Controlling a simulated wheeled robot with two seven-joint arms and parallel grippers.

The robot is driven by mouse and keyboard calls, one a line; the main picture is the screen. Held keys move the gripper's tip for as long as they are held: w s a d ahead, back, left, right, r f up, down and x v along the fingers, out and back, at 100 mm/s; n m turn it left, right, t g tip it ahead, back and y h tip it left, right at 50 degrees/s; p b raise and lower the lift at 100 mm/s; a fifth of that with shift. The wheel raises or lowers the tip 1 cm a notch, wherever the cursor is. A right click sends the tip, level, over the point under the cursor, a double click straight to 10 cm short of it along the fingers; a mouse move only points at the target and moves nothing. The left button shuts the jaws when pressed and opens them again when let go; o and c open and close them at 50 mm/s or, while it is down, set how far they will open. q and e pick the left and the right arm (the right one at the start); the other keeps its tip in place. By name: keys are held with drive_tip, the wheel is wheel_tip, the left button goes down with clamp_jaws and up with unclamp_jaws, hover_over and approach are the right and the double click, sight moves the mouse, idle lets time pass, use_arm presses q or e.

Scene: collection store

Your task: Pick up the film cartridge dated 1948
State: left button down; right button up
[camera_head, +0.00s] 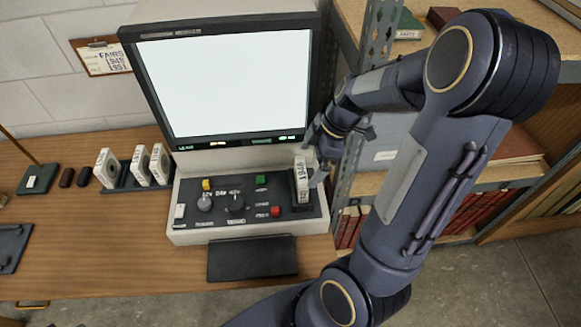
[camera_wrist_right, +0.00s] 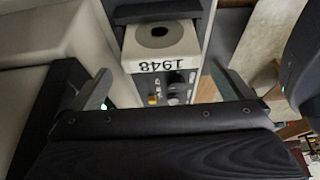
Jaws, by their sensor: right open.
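The film cartridge marked 1948 (camera_head: 301,180) is white and stands upright in a dark slot at the right end of the film reader's control panel (camera_head: 190,232). In the right wrist view the cartridge (camera_wrist_right: 160,45) shows a round dark hub and an upside-down 1948 label. My right gripper (camera_head: 318,158) is open beside the upper part of the cartridge. In the wrist view its two fingers (camera_wrist_right: 165,88) are spread wider than the cartridge, with nothing between them. The cartridge lies beyond the fingertips in that view. My left gripper is not in view.
The reader's lit screen (camera_head: 225,80) rises behind the panel. Several white cartridges stand in a rack (camera_head: 130,183) to its left. A clipboard (camera_head: 104,57) hangs on the wall. A metal shelf (camera_head: 376,60) is close at the right.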

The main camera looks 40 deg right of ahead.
sight(303, 170)
drive_tip(key=shift+w+a+f, duration=0.1)
drive_tip(key=shift+w+f, duration=0.1)
drive_tip(key=shift+f, duration=0.1)
drive_tip(key=x, duration=0.2)
drive_tip(key=shift+a+f, duration=0.15)
drive_tip(key=shift+f, duration=0.15)
drive_tip(key=x, duration=0.4)
drive_tip(key=shift+a+f+p, duration=0.15)
drive_tip(key=shift+f+p, duration=0.1)
drive_tip(key=shift+p, duration=0.15)
drive_tip(key=c, duration=0.8)
drive_tip(key=shift+r, duration=0.1)
